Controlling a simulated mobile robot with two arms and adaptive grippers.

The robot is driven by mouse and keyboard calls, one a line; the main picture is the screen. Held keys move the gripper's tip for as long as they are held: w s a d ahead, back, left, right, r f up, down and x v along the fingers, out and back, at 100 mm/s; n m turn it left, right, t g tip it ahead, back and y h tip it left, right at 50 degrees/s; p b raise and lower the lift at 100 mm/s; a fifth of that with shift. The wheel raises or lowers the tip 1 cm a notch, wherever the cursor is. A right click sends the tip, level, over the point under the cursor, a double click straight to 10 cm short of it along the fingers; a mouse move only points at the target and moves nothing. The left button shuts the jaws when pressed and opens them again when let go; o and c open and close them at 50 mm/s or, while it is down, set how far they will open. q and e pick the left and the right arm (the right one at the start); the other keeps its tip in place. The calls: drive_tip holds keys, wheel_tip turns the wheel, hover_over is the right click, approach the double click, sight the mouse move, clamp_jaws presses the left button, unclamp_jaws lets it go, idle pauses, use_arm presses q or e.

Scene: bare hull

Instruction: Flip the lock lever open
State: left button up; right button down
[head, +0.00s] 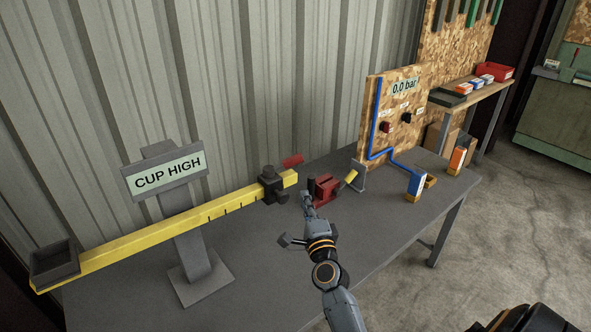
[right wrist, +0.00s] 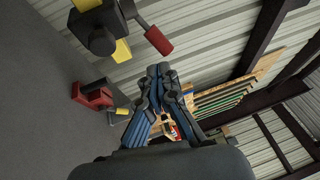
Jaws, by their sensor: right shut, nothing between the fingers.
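A yellow beam (head: 190,222) on a grey stand carries a dark sliding block (head: 272,186) near its right end. A red-handled lever (head: 292,160) sticks out behind the block, up and to the right. In the right wrist view the red lever (right wrist: 158,40) angles out from the dark block (right wrist: 100,32). My right gripper (head: 306,197) is shut and empty, just right of the block and in front of the lever, apart from it. Its closed fingertips (right wrist: 160,72) appear below the red handle in the right wrist view. My left gripper is not in view.
A red clamp-like fixture (head: 323,190) with a yellow handle (head: 350,177) stands close to my right gripper. A sign reading CUP HIGH (head: 168,174) and a grey tray (head: 55,263) are at left.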

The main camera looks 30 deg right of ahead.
sight(294, 165)
drive_tip(key=b+x, duration=0.1)
drive_tip(key=x, duration=0.9)
drive_tip(key=shift+f, duration=0.2)
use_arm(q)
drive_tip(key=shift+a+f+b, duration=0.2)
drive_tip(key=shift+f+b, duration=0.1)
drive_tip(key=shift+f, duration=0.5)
use_arm(e)
drive_tip(key=shift+w+d+r, duration=0.15)
drive_tip(key=shift+w+d, duration=0.1)
drive_tip(key=shift+w, duration=0.35)
use_arm(q)
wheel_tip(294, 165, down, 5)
drive_tip(key=b, duration=0.4)
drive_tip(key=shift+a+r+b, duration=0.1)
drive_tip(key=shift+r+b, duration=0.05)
drive_tip(key=shift+b, duration=0.2)
use_arm(e)
drive_tip(key=n+y, duration=0.1)
drive_tip(key=y, duration=0.1)
drive_tip(key=w+d+n+t+y, duration=0.1)
drive_tip(key=y, duration=0.1)
drive_tip(key=shift+d, duration=0.1)
